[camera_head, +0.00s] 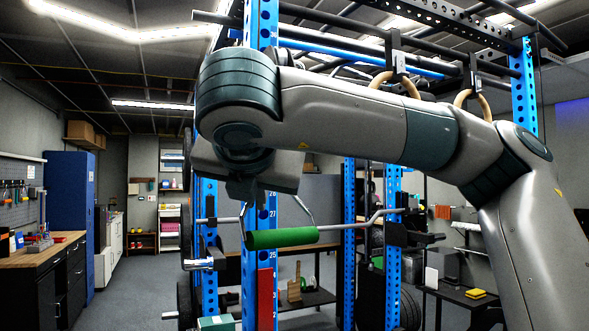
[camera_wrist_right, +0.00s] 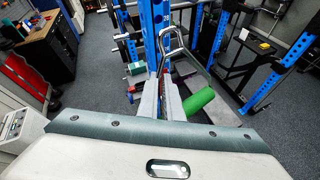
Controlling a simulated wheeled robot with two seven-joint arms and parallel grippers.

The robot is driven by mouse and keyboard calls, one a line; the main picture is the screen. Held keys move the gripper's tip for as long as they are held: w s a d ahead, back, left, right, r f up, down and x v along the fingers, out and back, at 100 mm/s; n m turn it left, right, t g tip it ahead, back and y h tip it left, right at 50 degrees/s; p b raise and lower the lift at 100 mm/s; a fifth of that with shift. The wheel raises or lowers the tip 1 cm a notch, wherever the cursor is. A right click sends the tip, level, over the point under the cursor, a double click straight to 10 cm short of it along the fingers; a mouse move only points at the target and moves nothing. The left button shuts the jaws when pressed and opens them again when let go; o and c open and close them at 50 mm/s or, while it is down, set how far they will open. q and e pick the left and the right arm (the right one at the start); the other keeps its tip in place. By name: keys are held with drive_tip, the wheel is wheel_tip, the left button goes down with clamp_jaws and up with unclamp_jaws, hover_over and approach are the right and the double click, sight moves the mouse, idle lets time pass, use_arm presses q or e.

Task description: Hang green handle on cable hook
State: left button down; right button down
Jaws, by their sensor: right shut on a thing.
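The green handle (camera_head: 283,237) is a green cylinder on a bent metal frame, hanging about level below my right wrist. My right gripper (camera_head: 243,198) is shut on the handle's metal frame, in front of a blue rack upright. In the right wrist view, the gripper fingers (camera_wrist_right: 172,100) close on the frame, with the metal loop (camera_wrist_right: 174,42) beyond them and the green grip (camera_wrist_right: 198,101) to their right. I cannot clearly make out the cable hook. My left gripper is out of view.
Blue rack uprights (camera_head: 349,215) stand close around the handle, with a shiny metal peg (camera_head: 199,264) at lower left. Wooden rings (camera_head: 472,100) hang at upper right. A workbench (camera_head: 50,248) stands far left; the floor (camera_head: 128,295) between is clear.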

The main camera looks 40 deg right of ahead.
drive_tip(key=s+d+r+m+g+h, duration=0.1)
drive_tip(key=s+d+r+m, duration=0.1)
drive_tip(key=s+d+r, duration=0.2)
drive_tip(key=shift+s+d+r+g+h, duration=0.2)
drive_tip(key=shift+g+h, duration=0.2)
drive_tip(key=shift+w, duration=0.15)
